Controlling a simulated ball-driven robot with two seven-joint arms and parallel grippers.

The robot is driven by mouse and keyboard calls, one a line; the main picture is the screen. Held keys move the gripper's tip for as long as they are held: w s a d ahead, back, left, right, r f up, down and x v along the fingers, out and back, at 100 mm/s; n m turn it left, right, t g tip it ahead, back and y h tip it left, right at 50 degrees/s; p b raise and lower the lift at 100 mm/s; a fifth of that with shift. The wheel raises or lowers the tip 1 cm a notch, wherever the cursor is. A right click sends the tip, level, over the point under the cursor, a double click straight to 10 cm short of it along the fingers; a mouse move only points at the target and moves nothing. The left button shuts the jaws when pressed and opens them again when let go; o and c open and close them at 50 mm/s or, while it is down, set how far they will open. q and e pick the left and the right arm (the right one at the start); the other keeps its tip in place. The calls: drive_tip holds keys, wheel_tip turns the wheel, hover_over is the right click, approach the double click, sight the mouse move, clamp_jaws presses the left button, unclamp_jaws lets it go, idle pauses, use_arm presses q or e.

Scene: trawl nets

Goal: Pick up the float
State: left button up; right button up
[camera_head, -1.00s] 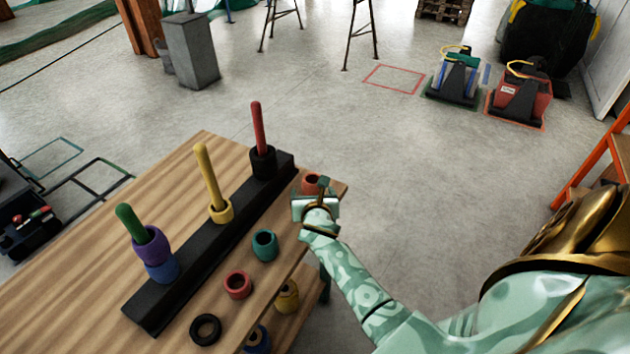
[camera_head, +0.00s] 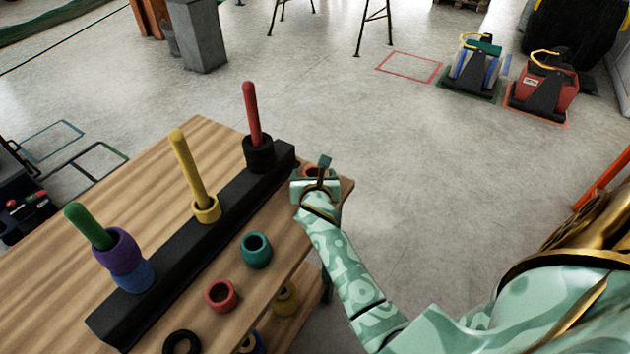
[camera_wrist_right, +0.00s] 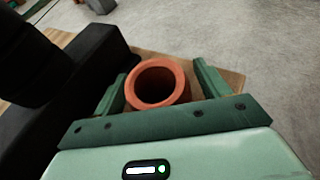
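The orange float (camera_wrist_right: 157,101), a short hollow ring, stands on the table's corner in the right wrist view. In the head view only part of the float (camera_head: 311,172) shows behind my right gripper (camera_head: 316,182). In the wrist view my right gripper (camera_wrist_right: 160,78) is open, with one finger on each side of the float. The left finger is close to it and a small gap shows on the right, so it does not look clamped. My left gripper is not in view.
A black rack (camera_head: 215,240) with green, yellow and red pegs lies along the wooden table (camera_head: 60,275). Teal (camera_head: 256,250), red (camera_head: 221,296) and black (camera_head: 182,343) rings stand near the table's front edge. Open floor lies beyond the table.

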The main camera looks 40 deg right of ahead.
drive_tip(key=shift+f, duration=0.1)
drive_tip(key=c, duration=0.8)
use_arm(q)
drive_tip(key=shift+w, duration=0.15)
use_arm(e)
drive_tip(key=shift+r+p, duration=0.4)
drive_tip(key=shift+r, duration=0.2)
wheel_tip(320, 180, up, 3)
drive_tip(key=shift+r+p, duration=0.1)
drive_tip(key=shift+p, duration=1.1)
use_arm(q)
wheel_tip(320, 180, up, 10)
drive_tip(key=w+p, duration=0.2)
drive_tip(key=p, duration=0.5)
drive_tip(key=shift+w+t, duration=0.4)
use_arm(e)
drive_tip(key=s+r, duration=0.3)
drive_tip(key=s, duration=0.1)
drive_tip(key=s+a+r, duration=0.1)
drive_tip(key=s+r, duration=0.1)
drive_tip(key=s, duration=0.3)
drive_tip(key=s+a+r, duration=0.1)
drive_tip(key=s+r, duration=0.2)
drive_tip(key=s, duration=0.1)
drive_tip(key=shift+s+r, duration=0.35)
drive_tip(key=shift+s, duration=0.05)
